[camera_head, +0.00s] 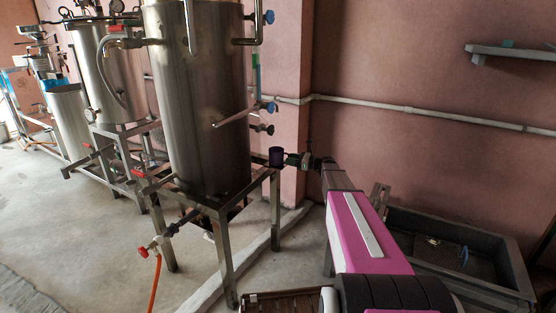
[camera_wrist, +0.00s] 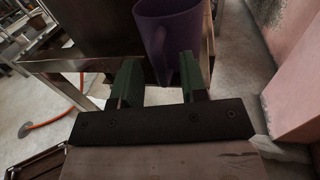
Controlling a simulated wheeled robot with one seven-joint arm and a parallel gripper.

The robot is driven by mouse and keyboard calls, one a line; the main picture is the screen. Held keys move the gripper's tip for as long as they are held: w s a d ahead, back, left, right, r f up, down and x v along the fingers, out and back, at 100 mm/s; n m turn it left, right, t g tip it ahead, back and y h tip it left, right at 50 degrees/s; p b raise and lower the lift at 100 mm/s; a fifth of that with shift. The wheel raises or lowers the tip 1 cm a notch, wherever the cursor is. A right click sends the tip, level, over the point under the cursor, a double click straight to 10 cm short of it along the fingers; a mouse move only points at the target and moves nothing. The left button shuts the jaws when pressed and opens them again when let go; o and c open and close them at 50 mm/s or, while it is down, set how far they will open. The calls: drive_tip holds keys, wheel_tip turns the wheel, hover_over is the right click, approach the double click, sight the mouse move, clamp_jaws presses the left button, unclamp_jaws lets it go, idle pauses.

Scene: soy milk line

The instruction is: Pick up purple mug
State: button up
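The purple mug (camera_head: 276,157) stands on the corner of the metal stand (camera_head: 222,203) beside the big steel tank. In the wrist view the mug (camera_wrist: 174,27) is just past my fingertips, with its handle toward me, in line with the gap. My gripper (camera_head: 296,160) is just to the right of the mug in the head view. In the wrist view my gripper (camera_wrist: 160,72) is open, its two green fingers apart. Whether a finger touches the mug or handle I cannot tell.
The large steel tank (camera_head: 205,100) rises close to the left of the mug. A pink wall (camera_head: 400,60) with a pipe (camera_head: 400,108) stands behind. A dark sink (camera_head: 450,240) lies at lower right. An orange hose (camera_head: 155,285) hangs to the floor at lower left.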

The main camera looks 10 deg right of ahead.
drive_tip(key=shift+w+a, duration=0.35)
drive_tip(key=shift+a, duration=0.3)
clamp_jaws()
drive_tip(key=shift+s+d+r, duration=0.15)
drive_tip(key=shift+d+r, duration=0.05)
drive_tip(key=shift+r, duration=0.25)
wheel_tip(320, 180, up, 6)
drive_tip(key=shift+r, duration=0.15)
drive_tip(key=s+v, duration=0.1)
drive_tip(key=v, duration=0.8)
drive_tip(key=s+a+v, duration=0.1)
drive_tip(key=s+v, duration=0.1)
drive_tip(key=v, duration=0.8)
drive_tip(key=shift+s+a, duration=0.15)
drive_tip(key=shift+s, duration=0.1)
